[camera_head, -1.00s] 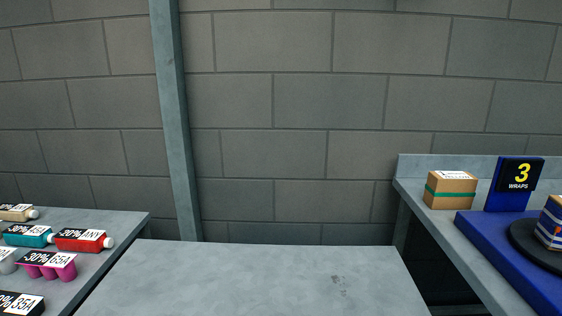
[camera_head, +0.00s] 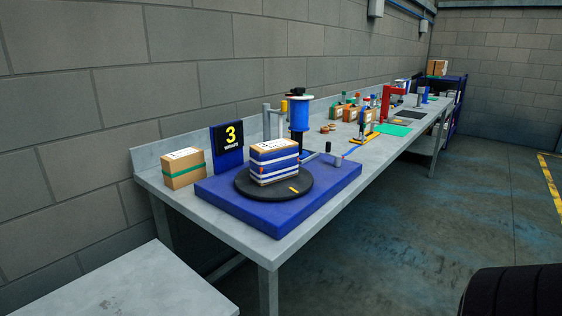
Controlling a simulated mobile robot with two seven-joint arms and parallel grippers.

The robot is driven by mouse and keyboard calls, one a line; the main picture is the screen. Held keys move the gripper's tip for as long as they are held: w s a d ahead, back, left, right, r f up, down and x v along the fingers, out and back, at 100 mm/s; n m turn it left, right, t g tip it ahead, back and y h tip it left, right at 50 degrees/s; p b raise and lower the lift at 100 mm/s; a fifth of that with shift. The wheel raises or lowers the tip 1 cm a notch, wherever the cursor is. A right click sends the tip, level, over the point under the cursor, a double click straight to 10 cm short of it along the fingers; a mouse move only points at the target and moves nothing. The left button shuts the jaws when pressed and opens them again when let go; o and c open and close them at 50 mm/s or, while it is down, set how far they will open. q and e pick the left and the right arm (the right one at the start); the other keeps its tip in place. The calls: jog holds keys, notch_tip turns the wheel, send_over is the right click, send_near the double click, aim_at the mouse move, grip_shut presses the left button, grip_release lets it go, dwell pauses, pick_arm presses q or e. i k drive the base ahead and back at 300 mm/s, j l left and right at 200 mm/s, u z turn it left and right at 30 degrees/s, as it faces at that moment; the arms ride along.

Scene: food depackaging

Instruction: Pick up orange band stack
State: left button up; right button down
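A box stack (camera_head: 275,162) with a cardboard top and white label sits on a round black turntable (camera_head: 248,186). Its sides show white and blue layers and a small orange mark. A cardboard box with a green band (camera_head: 184,169) stands to its left. Farther along the bench are several small brown and orange boxes (camera_head: 352,113) with coloured tops. They are too small to tell which one has an orange band. Neither of my grippers is in view.
The turntable rests on a blue base (camera_head: 290,210) beside a blue "3 WRAPS" sign (camera_head: 228,146) and a blue roll (camera_head: 299,114) on a post. A grey table (camera_head: 150,285) is at lower left. Open floor (camera_head: 420,240) lies right of the long bench. A dark ridged shape fills the bottom right.

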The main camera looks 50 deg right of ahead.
aim_at(272, 162)
jog(key=z, duration=1.5)
jog(key=l+u, duration=0.3)
jog(key=u, duration=0.15)
jog(key=l+u, duration=0.3)
jog(key=u, duration=0.15)
jog(key=l+u, duration=0.45)
jog(key=i+j, duration=0.05)
jog(key=j, duration=0.05)
